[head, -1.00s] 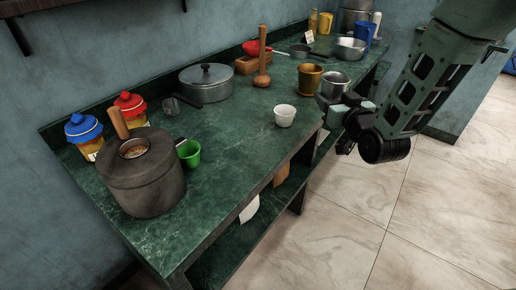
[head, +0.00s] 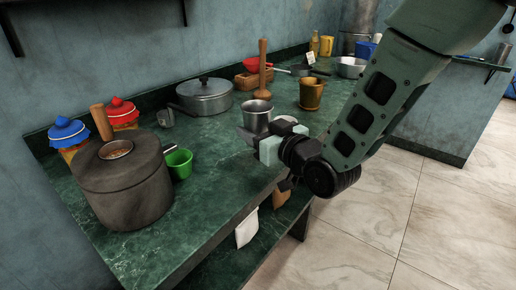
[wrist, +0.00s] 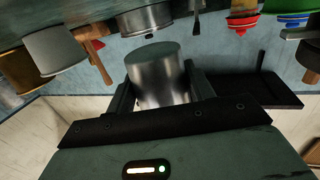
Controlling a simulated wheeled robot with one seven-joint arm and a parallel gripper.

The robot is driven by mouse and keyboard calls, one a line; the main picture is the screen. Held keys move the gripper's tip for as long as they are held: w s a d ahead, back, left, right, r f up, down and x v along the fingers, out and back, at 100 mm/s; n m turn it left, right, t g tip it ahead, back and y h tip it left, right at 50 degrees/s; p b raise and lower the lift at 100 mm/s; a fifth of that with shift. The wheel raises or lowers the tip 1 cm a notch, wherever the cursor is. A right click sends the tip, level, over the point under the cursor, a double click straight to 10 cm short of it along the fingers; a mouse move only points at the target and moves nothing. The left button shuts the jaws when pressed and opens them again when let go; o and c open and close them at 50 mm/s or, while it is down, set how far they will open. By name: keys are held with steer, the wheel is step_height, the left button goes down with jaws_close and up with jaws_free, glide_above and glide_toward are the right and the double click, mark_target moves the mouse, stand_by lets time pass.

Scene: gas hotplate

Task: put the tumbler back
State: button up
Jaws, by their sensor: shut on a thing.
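The steel tumbler (head: 257,117) is upright in the head view, near the front edge of the green counter. My gripper (head: 262,142) is shut on it from the front right. The tumbler also shows in the wrist view (wrist: 158,72), between the two fingers (wrist: 162,92). I cannot tell whether its base touches the counter or is a little above it; my gripper hides its lower part.
A brown cup (head: 311,93) stands to the right, with a wooden masher (head: 263,68) and lidded pot (head: 205,96) behind. A green cup (head: 178,162) and dark round container (head: 122,182) stand left. Bare counter (head: 222,180) lies between the green cup and my gripper.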

steer(key=shift+f, duration=2.05)
steer(key=shift+b, duration=0.3)
steer(key=shift+f, duration=0.2)
steer(key=o, duration=1)
